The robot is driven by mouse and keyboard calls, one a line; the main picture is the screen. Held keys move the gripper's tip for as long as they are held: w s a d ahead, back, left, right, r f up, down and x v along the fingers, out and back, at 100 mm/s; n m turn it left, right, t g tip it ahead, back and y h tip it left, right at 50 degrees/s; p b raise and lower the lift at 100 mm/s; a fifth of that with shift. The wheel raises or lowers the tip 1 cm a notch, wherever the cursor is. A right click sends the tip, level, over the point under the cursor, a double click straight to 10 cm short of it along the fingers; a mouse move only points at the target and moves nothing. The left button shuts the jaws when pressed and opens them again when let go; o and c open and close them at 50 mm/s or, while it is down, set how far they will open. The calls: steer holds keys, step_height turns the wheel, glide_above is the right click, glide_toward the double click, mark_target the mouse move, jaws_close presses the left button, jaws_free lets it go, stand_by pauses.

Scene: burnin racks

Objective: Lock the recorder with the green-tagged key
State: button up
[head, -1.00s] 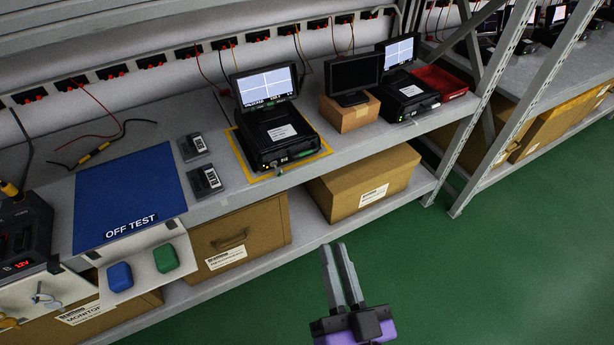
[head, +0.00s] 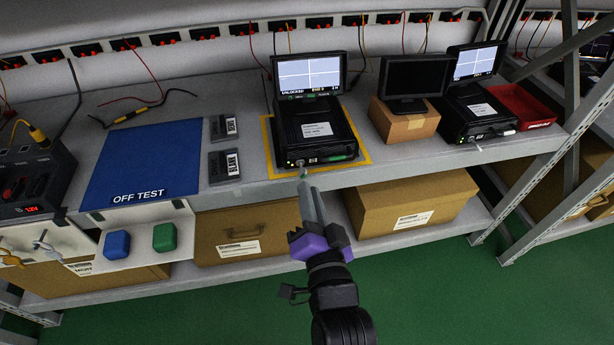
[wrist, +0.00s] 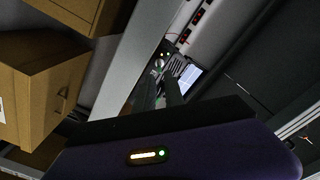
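The recorder (head: 315,125) is a black case with its lit screen raised, inside a yellow outline on the bench. Its screen text appears to read UNLOCKED. A small silver lock or key part (head: 299,163) shows at the left of its front face, with a green piece (head: 343,157) to the right on the same face. I cannot tell whether that green piece is a tag. My gripper (head: 304,183) is just below and in front of the silver part, fingers pointing at it. In the wrist view the fingers (wrist: 160,92) look apart, with nothing clearly between them.
A silver key (head: 45,243) and a gold key (head: 12,258) hang at the far left. A blue block (head: 117,244) and a green block (head: 164,237) sit on a white panel. A monitor on a cardboard box (head: 408,122) and a second recorder (head: 478,112) stand to the right.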

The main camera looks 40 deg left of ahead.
mark_target(305, 178)
steer(key=shift+b+x, duration=0.65)
steer(key=shift+x, duration=1.95)
steer(key=shift+c, duration=0.4)
jaws_close()
